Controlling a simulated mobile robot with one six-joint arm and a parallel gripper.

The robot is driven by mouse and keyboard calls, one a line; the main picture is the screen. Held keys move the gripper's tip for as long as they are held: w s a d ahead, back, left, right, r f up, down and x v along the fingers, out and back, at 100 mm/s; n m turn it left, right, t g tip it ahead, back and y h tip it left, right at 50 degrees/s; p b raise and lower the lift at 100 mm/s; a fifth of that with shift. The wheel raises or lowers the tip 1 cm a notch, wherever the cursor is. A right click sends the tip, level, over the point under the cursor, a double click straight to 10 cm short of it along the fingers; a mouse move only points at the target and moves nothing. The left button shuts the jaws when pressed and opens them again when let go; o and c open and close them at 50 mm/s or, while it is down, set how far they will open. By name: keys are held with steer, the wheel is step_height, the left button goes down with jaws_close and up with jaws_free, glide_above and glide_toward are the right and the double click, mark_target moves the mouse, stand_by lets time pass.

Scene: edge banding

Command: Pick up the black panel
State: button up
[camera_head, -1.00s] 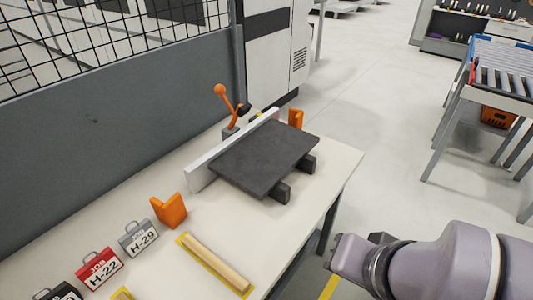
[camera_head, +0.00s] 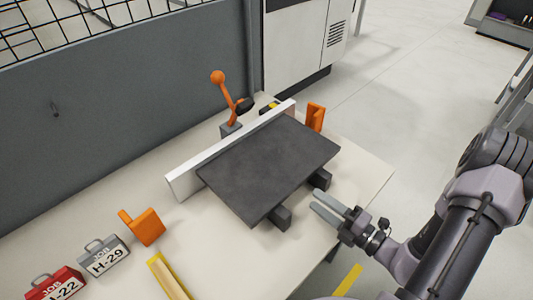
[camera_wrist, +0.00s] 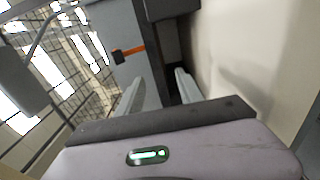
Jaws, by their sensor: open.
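The black panel (camera_head: 268,165) lies flat, raised on two dark support blocks (camera_head: 279,217), with its far long edge along a white fence (camera_head: 185,180) on the bench. My gripper (camera_head: 318,202) is open and empty, to the right of the panel's near edge, close to the support blocks and apart from the panel. In the wrist view, my gripper's two fingers (camera_wrist: 160,90) are spread with a gap between them.
An orange lever clamp (camera_head: 229,98) stands behind the fence. Orange brackets (camera_head: 315,117) stand at the fence's right end and at front left (camera_head: 143,227). The bench's right part (camera_head: 365,180) is clear.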

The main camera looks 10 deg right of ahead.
steer(key=b, duration=0.2)
glide_toward(280, 169)
steer(key=w+a+f, duration=0.1)
steer(key=w+a, duration=0.2)
steer(key=shift+f, duration=0.4)
steer(key=x, duration=0.2)
steer(key=b+x, duration=0.2)
steer(key=x, duration=0.1)
steer(key=shift+w+r, duration=0.35)
steer(key=shift+w, duration=0.1)
jaws_close()
steer(key=shift+r, duration=0.1)
